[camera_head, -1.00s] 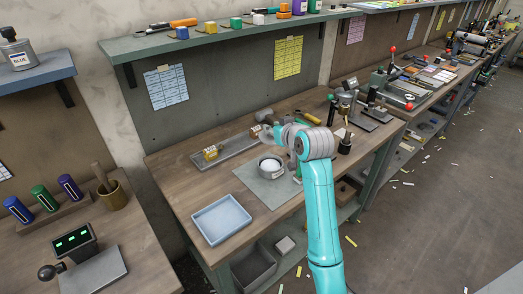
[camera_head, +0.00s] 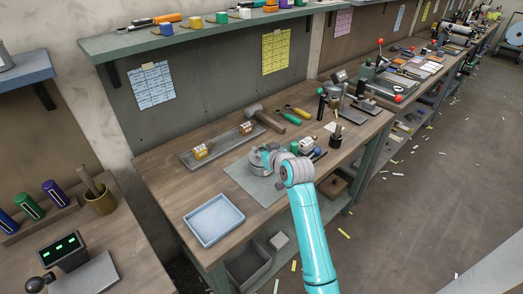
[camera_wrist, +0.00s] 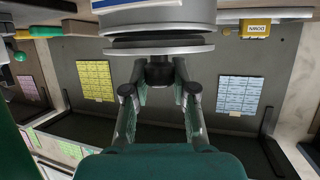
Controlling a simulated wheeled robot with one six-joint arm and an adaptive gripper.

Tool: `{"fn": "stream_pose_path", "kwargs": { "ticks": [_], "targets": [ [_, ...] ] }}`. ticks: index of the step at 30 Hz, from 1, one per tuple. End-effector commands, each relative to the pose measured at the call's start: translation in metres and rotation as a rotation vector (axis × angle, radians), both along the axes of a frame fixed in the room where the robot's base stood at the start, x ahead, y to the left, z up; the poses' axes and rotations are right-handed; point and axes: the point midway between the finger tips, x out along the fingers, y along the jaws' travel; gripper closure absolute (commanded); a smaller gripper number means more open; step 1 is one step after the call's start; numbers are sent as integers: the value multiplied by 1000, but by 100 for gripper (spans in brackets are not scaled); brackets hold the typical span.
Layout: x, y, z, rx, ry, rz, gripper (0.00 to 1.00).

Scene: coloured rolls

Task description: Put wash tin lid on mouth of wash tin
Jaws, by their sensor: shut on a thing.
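The wash tin (camera_head: 257,168) is a round grey metal tin standing on the grey mat on the bench. Its labelled side also shows at the top of the upside-down wrist view (camera_wrist: 160,16). The wash tin lid (camera_wrist: 160,50) is a flat grey metal disc with a dark knob, level and lined up over the mouth of the tin. My gripper (camera_wrist: 160,74) is shut on the lid's knob. In the head view my gripper (camera_head: 271,154) is at the tin and partly hides the lid.
A blue tray (camera_head: 214,219) lies in front left of the mat (camera_head: 240,178). A long grey tray (camera_head: 222,148) with small yellow-labelled items is behind. A mallet (camera_head: 262,117), green-handled tool (camera_head: 291,116) and dark pen cup (camera_head: 335,139) stand or lie around. Bench between trays is clear.

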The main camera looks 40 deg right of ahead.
Motion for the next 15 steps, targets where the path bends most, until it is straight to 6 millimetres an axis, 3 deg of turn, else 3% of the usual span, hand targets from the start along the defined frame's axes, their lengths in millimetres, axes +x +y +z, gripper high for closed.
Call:
{"fn": "stream_pose_path", "kwargs": {
  "ticks": [12, 13, 15],
  "targets": [
    [0, 0, -4, 0, 0, 0, 100],
    [0, 0, -5, 0, -1, 0, 72],
    [0, 0, -4, 0, -1, 0, 54]
  ]
}}
